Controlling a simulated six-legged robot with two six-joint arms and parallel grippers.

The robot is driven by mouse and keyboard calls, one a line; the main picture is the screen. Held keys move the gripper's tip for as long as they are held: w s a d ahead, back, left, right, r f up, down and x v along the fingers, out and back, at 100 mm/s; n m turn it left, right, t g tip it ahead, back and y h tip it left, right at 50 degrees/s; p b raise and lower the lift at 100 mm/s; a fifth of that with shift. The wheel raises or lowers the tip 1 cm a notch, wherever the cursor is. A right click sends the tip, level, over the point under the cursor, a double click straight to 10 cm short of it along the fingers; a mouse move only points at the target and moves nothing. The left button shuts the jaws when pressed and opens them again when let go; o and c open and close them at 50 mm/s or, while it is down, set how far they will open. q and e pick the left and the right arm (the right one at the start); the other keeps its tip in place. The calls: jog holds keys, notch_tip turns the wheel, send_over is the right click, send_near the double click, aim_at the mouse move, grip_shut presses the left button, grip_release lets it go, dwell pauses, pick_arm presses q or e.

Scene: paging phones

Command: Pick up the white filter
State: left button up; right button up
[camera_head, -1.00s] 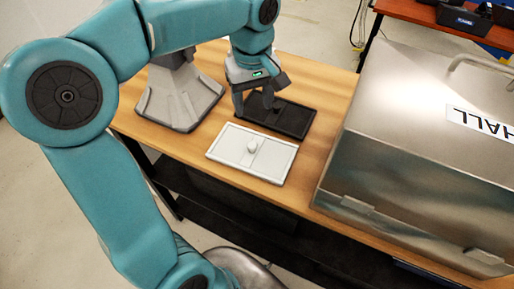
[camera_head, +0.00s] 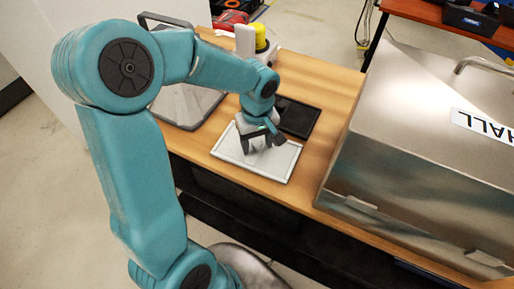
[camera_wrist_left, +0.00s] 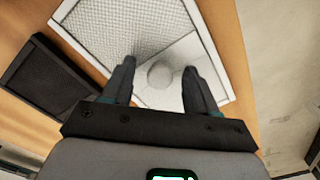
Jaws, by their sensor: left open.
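The white filter (camera_head: 279,163) is a flat rectangular panel lying on the wooden table, with a raised frame, mesh areas and a round knob. It also shows in the left wrist view (camera_wrist_left: 107,28), where its knob (camera_wrist_left: 160,75) sits between my fingers. My left gripper (camera_head: 262,147) is open over the middle of the white filter. In the left wrist view, my left gripper (camera_wrist_left: 158,75) has one finger on each side of the knob. I cannot tell whether the fingers touch the filter. My right gripper is not in view.
A black filter (camera_head: 298,118) lies just behind the white one, and shows at left in the wrist view (camera_wrist_left: 45,82). A large metal box (camera_head: 400,150) stands to the right. A yellow-topped object (camera_head: 261,38) is at the back. Bare table (camera_head: 335,90) lies between.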

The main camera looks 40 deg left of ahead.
pick_arm(q)
jog(key=shift+a, duration=0.1)
jog(key=shift+c, duration=0.3)
grip_shut()
jog(key=shift+r, duration=0.1)
